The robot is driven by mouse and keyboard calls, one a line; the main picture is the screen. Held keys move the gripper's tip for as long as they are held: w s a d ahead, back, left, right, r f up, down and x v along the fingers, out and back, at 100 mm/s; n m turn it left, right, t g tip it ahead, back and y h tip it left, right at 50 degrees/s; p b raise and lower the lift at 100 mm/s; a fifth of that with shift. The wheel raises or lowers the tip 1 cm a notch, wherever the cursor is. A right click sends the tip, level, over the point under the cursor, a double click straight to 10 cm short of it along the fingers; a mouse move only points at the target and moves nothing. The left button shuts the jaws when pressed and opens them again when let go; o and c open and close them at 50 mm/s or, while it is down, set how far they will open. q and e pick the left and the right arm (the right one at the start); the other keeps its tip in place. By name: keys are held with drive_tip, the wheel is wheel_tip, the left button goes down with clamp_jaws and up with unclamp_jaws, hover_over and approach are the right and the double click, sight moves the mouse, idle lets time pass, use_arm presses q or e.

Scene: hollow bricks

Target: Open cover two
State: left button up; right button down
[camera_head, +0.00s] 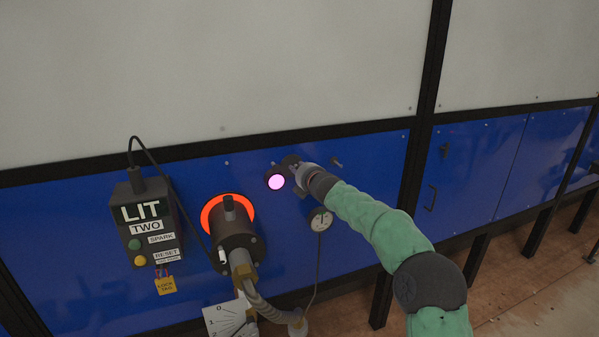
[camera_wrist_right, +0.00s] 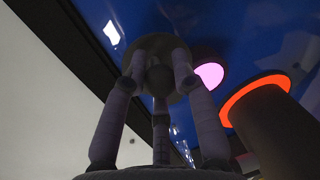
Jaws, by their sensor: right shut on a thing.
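The control box (camera_head: 145,225) at the left carries the labels LIT and TWO. To its right, a small round port (camera_head: 276,182) glows pink on the blue panel, mostly uncovered. A dark round cover (camera_head: 290,160) sits at the port's upper right. My right gripper (camera_head: 299,170) reaches the cover from the right and hides part of it. In the wrist view its fingers (camera_wrist_right: 160,72) are shut on the cover (camera_wrist_right: 155,42), and the pink port (camera_wrist_right: 210,75) shows beside the cover's edge. My left gripper is in neither view.
A burner (camera_head: 237,240) with a glowing orange ring and a hose stands left of the port. A round gauge (camera_head: 320,219) hangs below my right wrist. A peg (camera_head: 336,162) sticks out to the right. A dark frame post (camera_head: 420,130) stands farther right.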

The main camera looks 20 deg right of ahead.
drive_tip(key=shift+a, duration=0.15)
drive_tip(key=c, duration=1)
unclamp_jaws()
drive_tip(key=shift+s+d+r, duration=0.1)
drive_tip(key=shift+s+r, duration=0.25)
drive_tip(key=shift+s, duration=1.6)
drive_tip(key=shift+s+d+r, duration=0.1)
drive_tip(key=shift+s+r, duration=0.3)
drive_tip(key=shift+s, duration=1.55)
drive_tip(key=shift+s+r, duration=0.35)
drive_tip(key=shift+s, duration=1.6)
